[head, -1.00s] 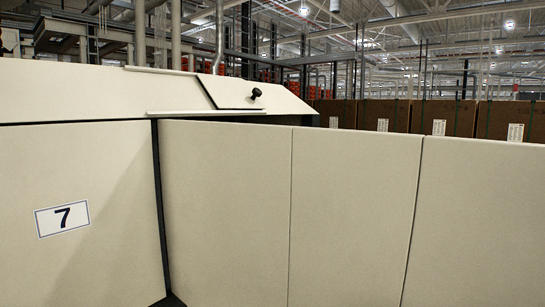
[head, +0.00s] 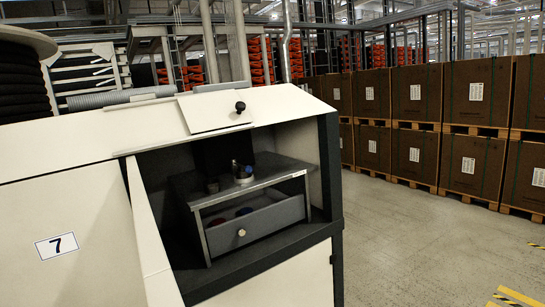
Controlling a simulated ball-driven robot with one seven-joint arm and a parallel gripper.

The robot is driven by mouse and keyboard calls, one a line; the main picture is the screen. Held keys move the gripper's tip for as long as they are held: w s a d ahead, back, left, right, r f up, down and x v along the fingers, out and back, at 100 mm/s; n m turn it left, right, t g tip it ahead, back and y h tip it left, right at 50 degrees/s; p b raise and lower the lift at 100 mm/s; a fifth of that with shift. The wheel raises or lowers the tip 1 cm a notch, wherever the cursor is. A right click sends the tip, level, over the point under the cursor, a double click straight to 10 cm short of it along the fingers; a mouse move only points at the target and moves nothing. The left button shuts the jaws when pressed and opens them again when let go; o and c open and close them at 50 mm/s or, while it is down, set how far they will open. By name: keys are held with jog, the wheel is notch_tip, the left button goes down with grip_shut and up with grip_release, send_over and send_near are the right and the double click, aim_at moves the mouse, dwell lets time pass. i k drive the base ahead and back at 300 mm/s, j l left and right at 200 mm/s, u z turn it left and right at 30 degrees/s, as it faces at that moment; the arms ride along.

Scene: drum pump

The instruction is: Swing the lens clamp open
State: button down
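I cannot pick out the lens clamp for certain. Inside the open bay of a pale machine, a small metal fitting with a blue part (head: 242,174) stands on top of a grey shelf unit (head: 265,179). A small dark cylinder (head: 212,186) stands left of it. These are too small to tell if either is a clamp, or open or shut. Under the shelf top, a grey drawer (head: 272,222) with a round pale knob (head: 241,233) shows a red and a blue item inside. My gripper is not in view.
A pale upright panel (head: 150,240) edges the bay's left side. A black knob (head: 240,106) sits on the flap above. Stacked brown crates (head: 475,90) stand behind right; floor (head: 420,250) between is clear.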

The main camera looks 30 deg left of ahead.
aim_at(248, 169)
jog(key=i+l+u, duration=0.2)
jog(key=i, duration=0.2)
jog(key=i+u, duration=0.2)
jog(key=i, duration=0.25)
jog(key=i+l+u, duration=0.15)
jog(key=i+u, duration=0.15)
jog(key=i+l+u, duration=0.25)
jog(key=i, duration=0.2)
